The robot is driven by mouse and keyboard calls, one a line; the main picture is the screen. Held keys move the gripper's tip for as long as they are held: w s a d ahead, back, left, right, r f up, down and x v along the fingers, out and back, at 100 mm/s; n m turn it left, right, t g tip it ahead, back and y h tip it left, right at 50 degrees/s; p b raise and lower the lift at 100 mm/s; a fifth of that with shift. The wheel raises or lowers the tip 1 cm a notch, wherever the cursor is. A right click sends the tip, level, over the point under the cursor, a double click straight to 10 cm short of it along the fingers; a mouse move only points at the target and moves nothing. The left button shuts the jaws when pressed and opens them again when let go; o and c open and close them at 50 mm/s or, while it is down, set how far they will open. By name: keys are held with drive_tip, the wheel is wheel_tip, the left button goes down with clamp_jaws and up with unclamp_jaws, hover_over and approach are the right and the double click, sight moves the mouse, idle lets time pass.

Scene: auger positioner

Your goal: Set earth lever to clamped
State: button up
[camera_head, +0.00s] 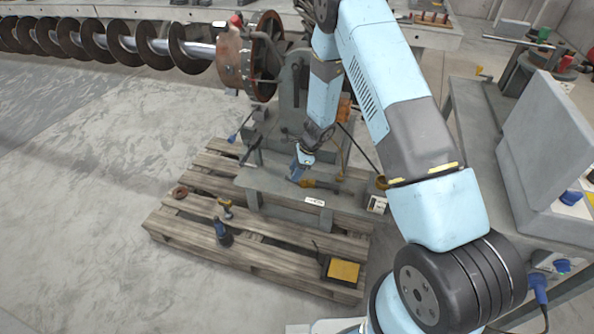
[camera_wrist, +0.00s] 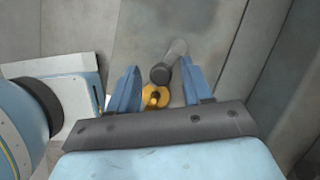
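In the wrist view, a short grey lever with a dark round end (camera_wrist: 162,73) lies between my fingers, beside a round brass-yellow fitting (camera_wrist: 155,97). I take this to be the earth lever, but its setting cannot be read. My gripper (camera_wrist: 160,82) has its two blue fingers spread, one on each side of the lever end, with gaps visible. In the head view my gripper (camera_head: 299,168) points down low over the positioner's grey base plate (camera_head: 265,187). A brass-coloured part with a handle (camera_head: 318,184) lies just right of it; whether it is the same lever is unclear.
The auger (camera_head: 120,42) runs out left. A grey cabinet (camera_head: 545,145) stands right. Floor at left is clear.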

clamp_jaws()
drive_tip(key=shift+w+d+n+g, duration=0.15)
drive_tip(key=shift+w+n+g, duration=0.15)
drive_tip(key=shift+n, duration=0.5)
drive_tip(key=shift+w+d+n+g, duration=0.1)
drive_tip(key=shift+w+n+g, duration=0.15)
drive_tip(key=shift+n, duration=0.55)
drive_tip(key=shift+s, duration=0.1)
drive_tip(key=shift+o, duration=0.2)
unclamp_jaws()
drive_tip(key=v, duration=1.3)
drive_tip(key=shift+r, duration=0.35)
drive_tip(key=shift+r, duration=0.15)
